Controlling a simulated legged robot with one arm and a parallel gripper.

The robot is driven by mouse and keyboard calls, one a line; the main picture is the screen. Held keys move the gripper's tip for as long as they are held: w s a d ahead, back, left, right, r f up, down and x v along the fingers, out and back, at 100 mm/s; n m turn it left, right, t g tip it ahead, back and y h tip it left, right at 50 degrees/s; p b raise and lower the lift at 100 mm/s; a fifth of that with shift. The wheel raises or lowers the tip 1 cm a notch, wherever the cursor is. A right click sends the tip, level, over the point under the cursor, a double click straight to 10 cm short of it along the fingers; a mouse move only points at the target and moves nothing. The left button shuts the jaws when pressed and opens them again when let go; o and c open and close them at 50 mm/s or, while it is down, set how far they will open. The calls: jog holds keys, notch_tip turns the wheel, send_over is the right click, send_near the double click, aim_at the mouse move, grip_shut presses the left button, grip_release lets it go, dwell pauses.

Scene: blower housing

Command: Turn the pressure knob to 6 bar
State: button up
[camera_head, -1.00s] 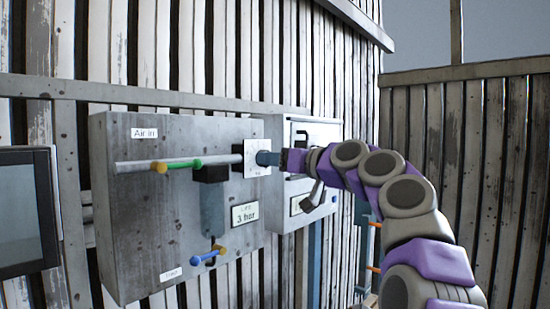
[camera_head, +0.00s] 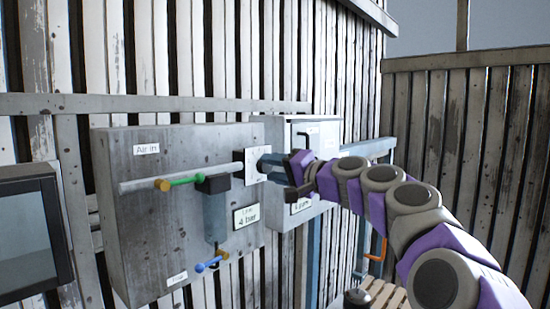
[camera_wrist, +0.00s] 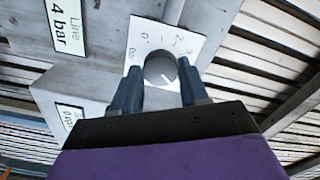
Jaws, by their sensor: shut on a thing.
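The round grey pressure knob (camera_wrist: 158,70) shows in the wrist view, on a white dial plate (camera_wrist: 139,42) with numbers along its edge. A white pointer line is on the knob's face. My gripper (camera_wrist: 160,84) has its two blue-grey fingers on either side of the knob, shut on it. In the head view my gripper (camera_head: 269,168) reaches the dial plate (camera_head: 251,167) from the right; the fingers mostly hide the knob there. The line display (camera_head: 246,216) reads 4 bar, also legible in the wrist view (camera_wrist: 66,27).
A grey panel (camera_head: 135,235) carries a pipe with green and yellow handles (camera_head: 180,181) and a lower blue handle (camera_head: 208,265). A second grey box (camera_head: 284,140) stands behind my gripper. A dark screen (camera_head: 28,230) is at the left. Open space lies right of my arm.

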jog(key=m+p, duration=0.4)
jog(key=shift+a, duration=0.1)
jog(key=shift+f+m+p, duration=0.1)
jog(key=shift+m+p, duration=0.55)
jog(key=shift+m, duration=0.15)
jog(key=shift+f, duration=0.1)
jog(key=o, duration=0.7)
jog(key=shift+w, duration=0.1)
jog(key=o, duration=0.4)
jog(key=shift+w, duration=0.2)
jog(key=shift+c, duration=0.2)
jog(key=shift+s, duration=0.2)
jog(key=b+v, duration=0.2)
jog(key=v, duration=1.5)
jog(key=shift+b, duration=0.35)
